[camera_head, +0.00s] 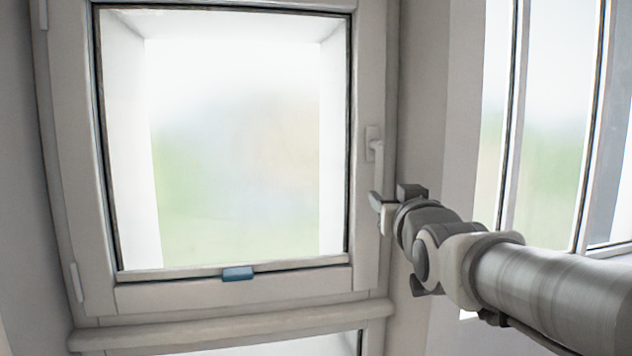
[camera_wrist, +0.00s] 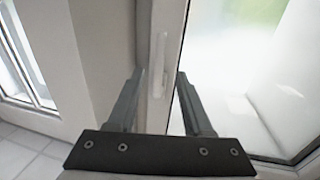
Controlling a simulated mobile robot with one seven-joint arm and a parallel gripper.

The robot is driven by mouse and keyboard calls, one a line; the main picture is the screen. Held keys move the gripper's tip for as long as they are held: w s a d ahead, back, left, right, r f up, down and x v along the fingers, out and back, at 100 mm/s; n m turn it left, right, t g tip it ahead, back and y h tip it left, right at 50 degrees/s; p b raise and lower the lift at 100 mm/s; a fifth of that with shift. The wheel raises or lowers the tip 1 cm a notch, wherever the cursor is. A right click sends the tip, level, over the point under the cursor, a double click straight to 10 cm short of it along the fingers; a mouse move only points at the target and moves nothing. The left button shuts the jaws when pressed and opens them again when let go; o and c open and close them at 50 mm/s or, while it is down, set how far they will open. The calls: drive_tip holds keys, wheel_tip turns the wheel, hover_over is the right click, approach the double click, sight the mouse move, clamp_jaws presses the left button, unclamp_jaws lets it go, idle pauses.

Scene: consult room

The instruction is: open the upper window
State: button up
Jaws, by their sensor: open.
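The upper window (camera_head: 238,150) has a white frame and appears closed. Its white handle (camera_head: 377,155) sits on the right side of the frame and points down. My gripper (camera_head: 390,197) is at the lower part of the handle, partly covering it. In the wrist view, my gripper (camera_wrist: 159,77) is open, with one dark finger on each side of the line of the handle (camera_wrist: 158,65). The handle shows between the fingertips, apart from both in this picture. I cannot tell how far ahead of the fingertips it is.
A blue piece (camera_head: 238,273) sits on the bottom of the window frame. A ledge (camera_head: 230,326) runs below, with another pane under it. Hinges (camera_head: 76,282) are on the left side. A wall corner and another window (camera_head: 550,120) stand close on the right.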

sight(379, 188)
drive_tip(key=w+p, duration=0.2)
drive_tip(key=w, duration=0.7)
drive_tip(key=shift+w, duration=0.2)
clamp_jaws()
idle(1.2)
